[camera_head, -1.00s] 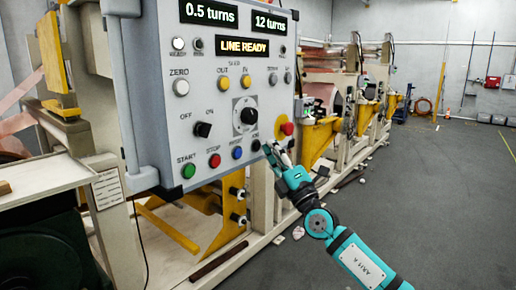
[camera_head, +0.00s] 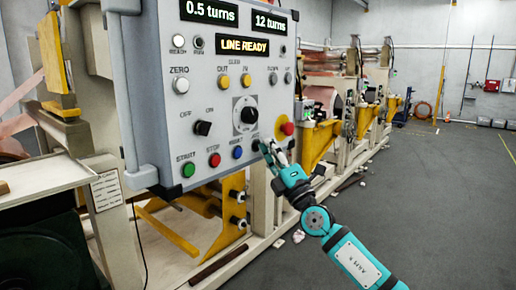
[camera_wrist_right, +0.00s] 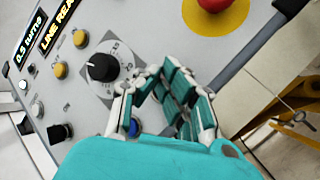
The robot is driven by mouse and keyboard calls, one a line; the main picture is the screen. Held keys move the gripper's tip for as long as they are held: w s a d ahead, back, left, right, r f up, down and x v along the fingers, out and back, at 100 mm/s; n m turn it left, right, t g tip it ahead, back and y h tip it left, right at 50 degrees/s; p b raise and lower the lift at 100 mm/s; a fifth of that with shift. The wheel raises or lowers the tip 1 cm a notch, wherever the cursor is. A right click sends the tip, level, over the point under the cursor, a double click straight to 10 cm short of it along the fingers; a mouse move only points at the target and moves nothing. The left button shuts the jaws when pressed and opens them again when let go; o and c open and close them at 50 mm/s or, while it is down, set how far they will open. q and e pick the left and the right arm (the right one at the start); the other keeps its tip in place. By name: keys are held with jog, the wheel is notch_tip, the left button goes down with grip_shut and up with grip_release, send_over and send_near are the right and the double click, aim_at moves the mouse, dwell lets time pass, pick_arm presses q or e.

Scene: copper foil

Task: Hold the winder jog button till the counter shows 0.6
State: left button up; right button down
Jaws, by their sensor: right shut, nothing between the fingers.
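The grey winder control panel (camera_head: 215,110) fills the middle of the head view. Its counter display (camera_head: 209,11) reads 0.5 turns. The black button at the right end of the bottom row, apparently jog (camera_head: 257,145), is partly hidden by my right gripper (camera_head: 268,147). The gripper is shut and empty, with its fingertips at or just beside that button; I cannot tell whether they touch. In the right wrist view, the gripper's fingers (camera_wrist_right: 167,80) lie over the panel face and the button is hidden. My left gripper is not in view.
A red emergency knob (camera_head: 287,128) on a yellow plate sits just above and right of my right gripper. The blue reset button (camera_head: 237,152) and black dial (camera_head: 248,115) are close by. A second display (camera_head: 269,23) reads 12 turns. Grey floor (camera_head: 430,200) is open on the right.

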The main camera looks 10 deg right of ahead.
jog(key=shift+w+a+b, duration=0.15)
jog(key=shift+w+b, duration=0.1)
jog(key=shift+b, duration=0.1)
dwell(1.4)
jog(key=shift+s+d+p, duration=0.3)
jog(key=shift+s+d, duration=0.2)
jog(key=shift+s, duration=0.25)
jog(key=s+d, duration=0.1)
jog(key=s, duration=0.1)
jog(key=s+d+p, duration=0.1)
jog(key=s+d, duration=0.1)
jog(key=shift+w, duration=0.1)
dwell(0.3)
